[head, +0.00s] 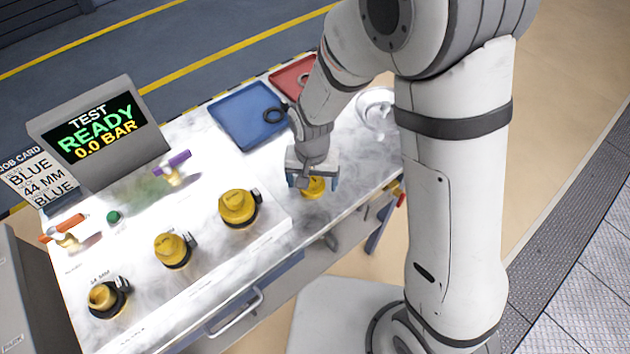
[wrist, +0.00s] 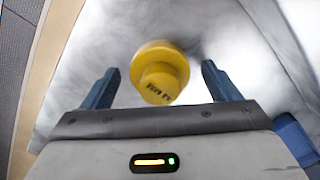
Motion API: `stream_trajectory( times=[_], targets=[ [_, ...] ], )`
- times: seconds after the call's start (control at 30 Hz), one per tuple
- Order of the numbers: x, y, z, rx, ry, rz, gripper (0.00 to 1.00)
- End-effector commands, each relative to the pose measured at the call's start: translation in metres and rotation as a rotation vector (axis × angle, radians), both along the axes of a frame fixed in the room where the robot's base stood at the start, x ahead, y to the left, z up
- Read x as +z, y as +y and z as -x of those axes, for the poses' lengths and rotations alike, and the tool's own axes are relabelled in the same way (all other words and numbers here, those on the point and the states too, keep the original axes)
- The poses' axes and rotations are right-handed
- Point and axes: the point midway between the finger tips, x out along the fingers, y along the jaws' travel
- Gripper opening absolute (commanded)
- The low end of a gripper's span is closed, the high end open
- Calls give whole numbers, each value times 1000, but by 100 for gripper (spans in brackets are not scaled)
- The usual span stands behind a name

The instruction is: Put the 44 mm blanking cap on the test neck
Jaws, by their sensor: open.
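My gripper (head: 314,182) is open above the right part of the bench. In the wrist view its two blue fingers (wrist: 161,72) stand either side of a yellow cap (wrist: 160,70), with clear gaps on both sides. The cap has a wide round base and a narrower top with small dark lettering that I cannot read surely. In the head view this yellow cap (head: 313,188) is partly hidden by the gripper. Three more yellow caps sit in a row on dark-collared fittings: left (head: 103,296), middle (head: 172,249), right (head: 238,206). I cannot tell which fitting is the test neck.
A test screen (head: 100,128) reads READY, 0.0 BAR. A job card (head: 40,178) reads BLUE, 44 MM, BLUE. Purple-handled (head: 172,164) and orange-handled (head: 64,230) valves and a green button (head: 113,217) stand behind the caps. Blue (head: 240,116) and red (head: 292,76) trays lie at the back.

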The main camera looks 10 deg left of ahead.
Motion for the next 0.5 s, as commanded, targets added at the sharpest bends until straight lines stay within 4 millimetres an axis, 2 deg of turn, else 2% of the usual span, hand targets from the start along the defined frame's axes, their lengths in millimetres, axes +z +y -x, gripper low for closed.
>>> stream_trajectory(
  times=[0.2,0.5],
  targets=[
    [0,0,0,1,-1,0,81],
    [0,0,0,1,-1,-1,56]
  ],
)
